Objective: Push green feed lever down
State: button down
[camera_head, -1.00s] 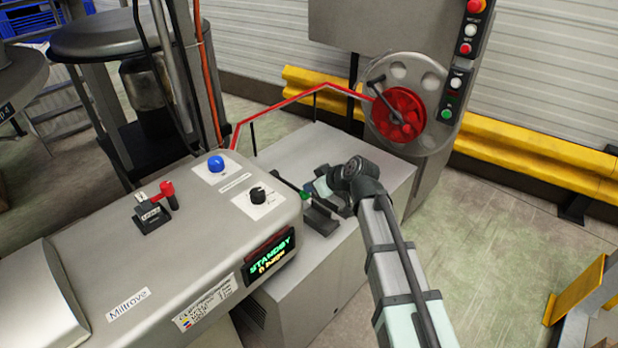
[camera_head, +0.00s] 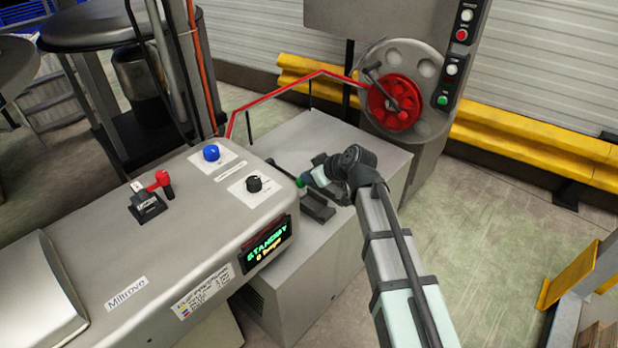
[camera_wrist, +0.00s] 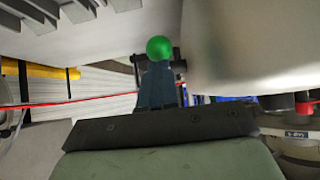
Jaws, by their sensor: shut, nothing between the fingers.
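The green feed lever shows in the head view as a dark arm ending in a green knob (camera_head: 300,182), beside the rounded front edge of the grey machine. In the wrist view the round green knob (camera_wrist: 160,47) is just beyond my fingertips, near the middle. My gripper (camera_head: 308,178) is at the knob's right side in the head view, seemingly very close to it or touching; contact cannot be told. In the wrist view my gripper (camera_wrist: 158,66) has its fingers together, with nothing held. The knob's far side and part of the lever are hidden.
A red handwheel (camera_head: 396,103) stands behind. A low grey cabinet top (camera_head: 300,137) lies below the gripper.

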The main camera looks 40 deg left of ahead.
jog(key=v, duration=1.2)
jog(key=shift+a+r, duration=0.15)
jog(key=shift+r, duration=0.45)
